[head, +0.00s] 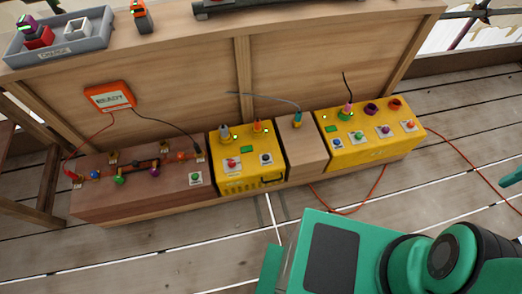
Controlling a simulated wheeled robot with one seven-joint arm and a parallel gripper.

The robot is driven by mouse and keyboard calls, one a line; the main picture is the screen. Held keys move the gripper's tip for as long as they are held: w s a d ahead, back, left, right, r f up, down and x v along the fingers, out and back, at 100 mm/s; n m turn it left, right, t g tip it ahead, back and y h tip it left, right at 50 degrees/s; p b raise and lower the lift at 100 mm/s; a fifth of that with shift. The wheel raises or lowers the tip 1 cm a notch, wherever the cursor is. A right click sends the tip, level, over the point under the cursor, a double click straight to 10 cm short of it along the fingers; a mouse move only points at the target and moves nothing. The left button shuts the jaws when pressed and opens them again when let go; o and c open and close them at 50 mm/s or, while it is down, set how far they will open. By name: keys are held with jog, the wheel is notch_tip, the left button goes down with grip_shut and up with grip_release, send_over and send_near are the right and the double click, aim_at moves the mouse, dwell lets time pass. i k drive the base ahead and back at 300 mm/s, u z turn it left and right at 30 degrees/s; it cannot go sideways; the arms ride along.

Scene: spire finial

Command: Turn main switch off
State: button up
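No label marks a main switch, and I cannot tell which control it is. A brown wooden box (140,201) at the left carries a dark bar with coloured knobs, a red-ended part (73,176) at its left end and a green button (195,177). The middle yellow box (240,184) has a red button (232,163), a dark button (266,158) and toggle-like parts on top. The right yellow box (375,152) has several coloured buttons. A teal tip (512,177) at the right edge may belong to my gripper; its fingers are not clearly shown.
An orange READY display (109,97) hangs on the wooden panel, wired to the brown box. A grey tray (58,38) stands on the ledge above. A wooden block (302,152) sits between the yellow boxes. A red cable (350,210) lies on the plank floor. My green arm fills the lower right.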

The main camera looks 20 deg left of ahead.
aim_at(232, 163)
jog(key=z, duration=0.4)
jog(key=k, duration=0.75)
jog(key=u, duration=1.45)
jog(key=i, duration=1)
jog(key=z, duration=0.05)
